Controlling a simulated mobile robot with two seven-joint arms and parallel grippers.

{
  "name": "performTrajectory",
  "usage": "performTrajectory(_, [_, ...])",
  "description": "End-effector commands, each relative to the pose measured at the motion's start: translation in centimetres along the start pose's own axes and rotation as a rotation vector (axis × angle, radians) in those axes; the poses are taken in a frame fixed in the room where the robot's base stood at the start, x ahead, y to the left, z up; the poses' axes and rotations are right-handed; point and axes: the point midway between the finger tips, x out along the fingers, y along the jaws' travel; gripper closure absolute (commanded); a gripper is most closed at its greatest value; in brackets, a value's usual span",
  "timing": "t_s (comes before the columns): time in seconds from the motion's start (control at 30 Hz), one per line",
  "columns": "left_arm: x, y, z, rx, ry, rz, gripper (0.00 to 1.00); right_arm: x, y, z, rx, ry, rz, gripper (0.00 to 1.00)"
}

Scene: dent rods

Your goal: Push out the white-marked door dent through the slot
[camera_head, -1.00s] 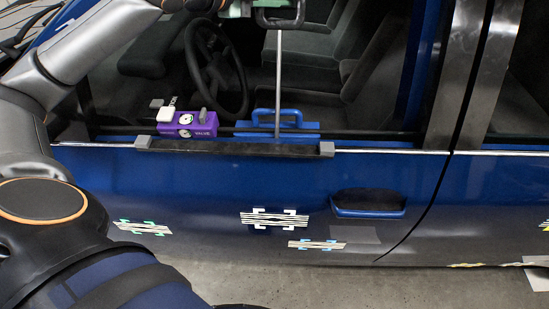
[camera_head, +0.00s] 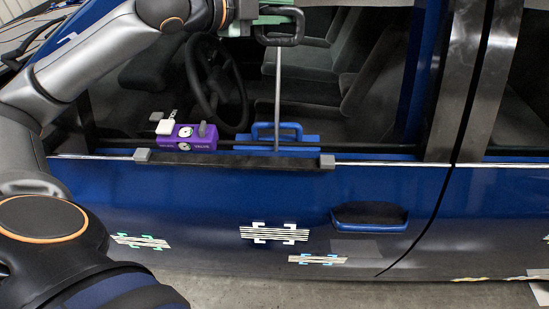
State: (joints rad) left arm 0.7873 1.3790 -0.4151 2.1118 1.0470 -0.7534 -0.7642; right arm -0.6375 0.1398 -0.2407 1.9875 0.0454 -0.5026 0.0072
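The blue door carries a white-bracketed dent patch with stripes (camera_head: 275,233) below the window slot. A thin grey rod (camera_head: 278,95) stands upright in front of the window, its lower part passing down behind a blue handled block (camera_head: 277,132) at the slot. The rod's tip is hidden. My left arm comes in from the left, and its gripper (camera_head: 272,15) is at the top edge, at the rod's dark loop handle (camera_head: 280,41). It appears shut on that handle, with green parts showing there. My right gripper is not in view.
A teal-marked patch (camera_head: 140,241) and a light-blue-marked patch (camera_head: 318,259) flank the white one. A purple box with gauges (camera_head: 188,137) sits on the sill at left. A dark strip with grey ends (camera_head: 235,161) runs below the slot. A door handle (camera_head: 370,217) is at right.

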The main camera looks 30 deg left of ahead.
Motion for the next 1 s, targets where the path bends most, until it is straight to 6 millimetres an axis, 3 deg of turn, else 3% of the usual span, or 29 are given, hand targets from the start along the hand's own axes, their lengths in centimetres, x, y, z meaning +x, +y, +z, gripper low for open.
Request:
performTrajectory(0.5, [-1.9,0.0,-1.9,0.068,0.003,-0.076,1.00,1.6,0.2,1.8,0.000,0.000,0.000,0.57])
performTrajectory(1.0, [-2.2,-0.1,-2.2,0.076,0.003,-0.086,1.00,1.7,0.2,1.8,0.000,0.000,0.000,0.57])
